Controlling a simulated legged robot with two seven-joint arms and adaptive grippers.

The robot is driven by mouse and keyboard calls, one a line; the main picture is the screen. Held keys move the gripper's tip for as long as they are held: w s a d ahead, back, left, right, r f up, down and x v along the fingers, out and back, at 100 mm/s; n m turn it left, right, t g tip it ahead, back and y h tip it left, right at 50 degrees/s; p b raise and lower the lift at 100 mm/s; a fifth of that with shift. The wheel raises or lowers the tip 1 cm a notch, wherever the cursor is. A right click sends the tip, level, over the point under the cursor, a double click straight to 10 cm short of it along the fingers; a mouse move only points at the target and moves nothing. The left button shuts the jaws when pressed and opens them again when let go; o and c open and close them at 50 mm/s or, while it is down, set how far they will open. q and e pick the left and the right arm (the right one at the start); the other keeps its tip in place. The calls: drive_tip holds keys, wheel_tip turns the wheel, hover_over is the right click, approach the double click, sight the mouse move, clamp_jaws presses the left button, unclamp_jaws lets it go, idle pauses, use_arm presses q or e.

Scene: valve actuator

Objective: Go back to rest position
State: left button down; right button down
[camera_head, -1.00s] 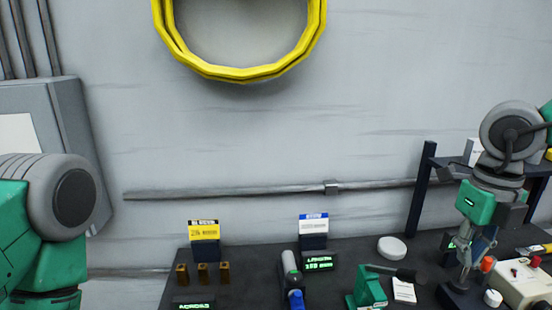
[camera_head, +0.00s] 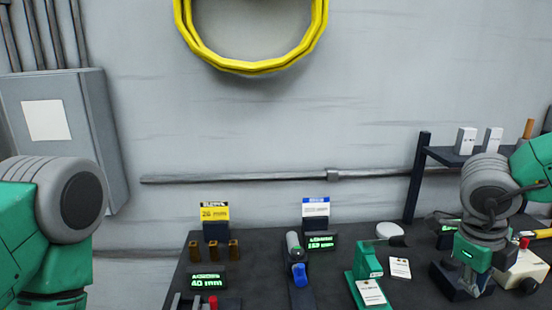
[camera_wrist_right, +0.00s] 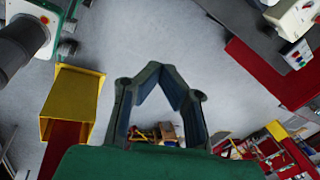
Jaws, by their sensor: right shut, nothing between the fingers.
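My right arm comes in from the right edge in the head view, its grey wrist joint and green wrist housing in front of the right part of the bench. Grey floor shows beyond the fingertips. Of my left arm only a green and grey section shows at the left edge of the head view; its gripper is out of view.
A dark bench (camera_head: 255,270) carries brass cylinders (camera_head: 218,251), a blue-capped tool (camera_head: 299,274), a green device (camera_head: 367,262) and a white disc (camera_head: 389,230). A shelf (camera_head: 450,156) stands at the right. In the wrist view, a yellow frame (camera_wrist_right: 70,102) stands left and a red surface (camera_wrist_right: 270,75) lies right.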

drive_tip(key=s+f+n+t+h+b, duration=0.1)
drive_tip(key=s+f+n+b, duration=0.15)
drive_tip(key=f+n, duration=0.5)
drive_tip(key=s+f+n+t+b, duration=0.1)
drive_tip(key=f+n+b, duration=0.3)
drive_tip(key=f, duration=0.7)
drive_tip(key=s+f+n+t+h+b, duration=0.1)
drive_tip(key=f+n+t+b, duration=0.15)
drive_tip(key=f+n, duration=0.45)
drive_tip(key=s+a+f+n+g+y+b, duration=0.2)
drive_tip(key=s+a+f+n+b, duration=0.1)
drive_tip(key=s+f+n, duration=0.4)
drive_tip(key=s+a+f+n+g+y+b, duration=0.2)
drive_tip(key=s+f+n, duration=0.4)
drive_tip(key=s+f, duration=0.5)
drive_tip(key=shift+s+a+f+n+y+b, duration=0.35)
drive_tip(key=shift+s+a+y+b, duration=0.15)
drive_tip(key=shift+s+a+b, duration=0.35)
drive_tip(key=shift+g, duration=0.25)
drive_tip(key=shift+w, duration=0.2)
